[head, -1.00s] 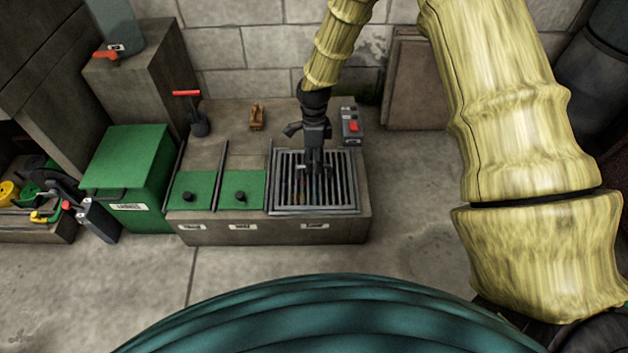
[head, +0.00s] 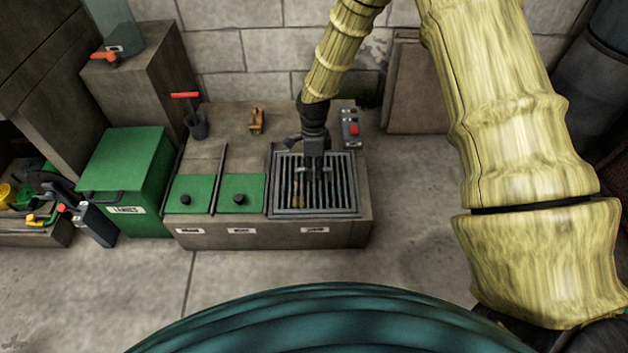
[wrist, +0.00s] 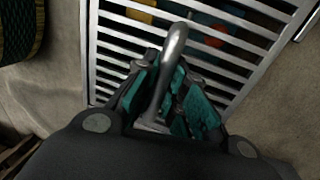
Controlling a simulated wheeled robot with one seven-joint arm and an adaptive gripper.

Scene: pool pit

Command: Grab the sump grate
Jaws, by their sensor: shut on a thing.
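The sump grate (head: 336,207) is a dark barred metal grate lying over the right-hand bay of the low bench. In the wrist view the grate (wrist: 110,62) shows as pale parallel bars, with teal, orange and red things seen below through the gaps. A curved metal handle (wrist: 172,55) stands up from it. My gripper (head: 313,174) is above the middle of the grate. In the wrist view my gripper (wrist: 160,98) has its teal-padded fingers on either side of the handle, shut on it. The finger ends are partly hidden.
Two green lids (head: 190,194) with black knobs lie left of the grate. A box with a red button (head: 352,129) stands behind it at right. A small brown object (head: 257,120) and a red-handled black tool (head: 196,124) are at the back. A green bin (head: 125,170) stands left.

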